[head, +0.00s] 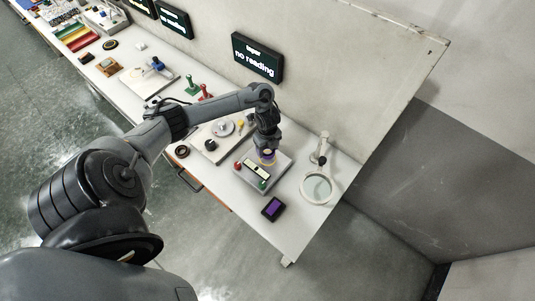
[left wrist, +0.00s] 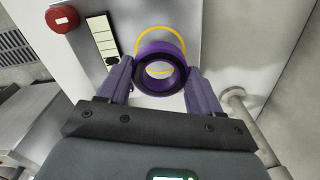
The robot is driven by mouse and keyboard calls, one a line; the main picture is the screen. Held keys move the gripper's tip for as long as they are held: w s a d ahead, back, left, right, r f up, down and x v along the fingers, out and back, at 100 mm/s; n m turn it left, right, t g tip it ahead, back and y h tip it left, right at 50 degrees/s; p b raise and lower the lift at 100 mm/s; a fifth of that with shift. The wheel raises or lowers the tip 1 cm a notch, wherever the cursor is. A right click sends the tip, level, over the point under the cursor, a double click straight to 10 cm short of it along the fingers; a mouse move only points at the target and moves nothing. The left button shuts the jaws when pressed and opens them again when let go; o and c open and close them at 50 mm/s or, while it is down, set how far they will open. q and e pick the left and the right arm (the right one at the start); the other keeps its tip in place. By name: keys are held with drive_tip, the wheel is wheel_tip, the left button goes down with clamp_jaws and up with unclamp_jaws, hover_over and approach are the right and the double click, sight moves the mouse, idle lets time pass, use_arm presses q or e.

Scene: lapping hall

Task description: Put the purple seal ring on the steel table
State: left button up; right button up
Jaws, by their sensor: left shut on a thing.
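The purple seal ring (left wrist: 158,48) is held between the two fingers of my left gripper (left wrist: 160,73) in the left wrist view. The ring's hole faces the camera. In the head view my left gripper (head: 266,149) points down with the ring (head: 268,157) at its tips, over the back part of the pale steel table (head: 284,162). A yellow circle (left wrist: 182,32) marked on the table shows beyond the ring and partly behind it, a little off its centre. I cannot tell whether the ring touches the table. My right gripper is out of view.
A red button (left wrist: 61,19) and a pale panel strip (left wrist: 103,38) sit beside the yellow circle. A ring-shaped magnifier lamp (head: 318,188) stands to the right. A small purple-screened device (head: 272,208) lies in front. A wall display (head: 257,57) reads "no reading".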

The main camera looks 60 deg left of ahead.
use_arm(q)
wheel_tip(320, 180, down, 4)
drive_tip(key=shift+r, duration=0.15)
drive_tip(key=shift+f+b, duration=0.25)
drive_tip(key=shift+b, duration=0.05)
drive_tip(key=o, duration=1.1)
wheel_tip(320, 180, up, 12)
drive_tip(key=p, duration=0.4)
drive_tip(key=shift+r, duration=0.15)
